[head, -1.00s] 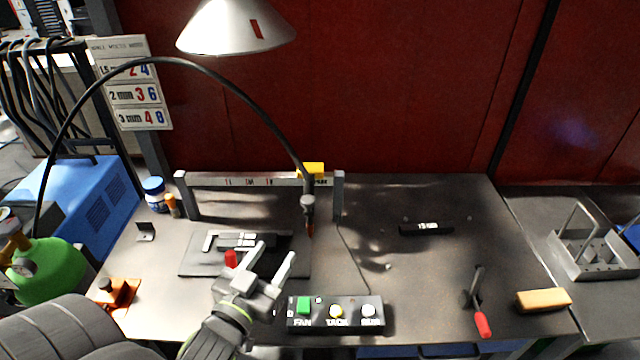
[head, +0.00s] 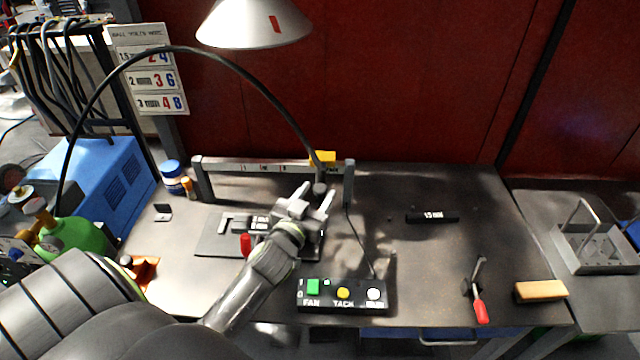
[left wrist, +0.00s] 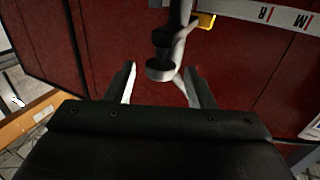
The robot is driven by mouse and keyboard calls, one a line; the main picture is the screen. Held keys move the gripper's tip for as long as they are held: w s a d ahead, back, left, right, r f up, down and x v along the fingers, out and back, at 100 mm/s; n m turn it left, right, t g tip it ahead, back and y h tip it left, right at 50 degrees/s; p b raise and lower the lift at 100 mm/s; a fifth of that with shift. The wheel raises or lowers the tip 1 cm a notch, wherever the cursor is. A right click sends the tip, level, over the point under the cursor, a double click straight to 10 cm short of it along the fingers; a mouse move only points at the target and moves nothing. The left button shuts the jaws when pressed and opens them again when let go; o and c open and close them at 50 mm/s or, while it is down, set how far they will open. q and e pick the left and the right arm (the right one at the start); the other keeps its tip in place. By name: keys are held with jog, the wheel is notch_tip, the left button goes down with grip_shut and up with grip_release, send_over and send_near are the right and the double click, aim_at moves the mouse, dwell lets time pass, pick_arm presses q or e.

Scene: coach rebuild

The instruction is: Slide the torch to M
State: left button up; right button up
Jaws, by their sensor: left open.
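The torch (head: 320,188) hangs at the right end of the rail (head: 235,165), below a yellow piece (head: 322,158) and the curved black hose. In the left wrist view the torch (left wrist: 160,70) is a grey shaft with a dark collar, with the yellow piece (left wrist: 205,20) beside the rail (left wrist: 245,10). The letters M (left wrist: 302,22) and R (left wrist: 264,12) show on the rail; the yellow piece is past R, away from M. My left gripper (head: 317,199) is open, its fingers on either side of the torch. Whether they touch it I cannot tell. My right gripper is out of view.
A switch box (head: 343,295) with FAN and TACK labels stands at the bench front. A dark plate (head: 212,240) with gauge blocks and a red-handled piece (head: 245,244) lie left of my arm. A lamp (head: 255,25) hangs above. The bench right of the rail is mostly clear.

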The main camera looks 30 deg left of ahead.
aim_at(321, 187)
pick_arm(q)
jog(key=shift+w+a, duration=0.2)
jog(key=shift+w, duration=1.05)
grip_shut()
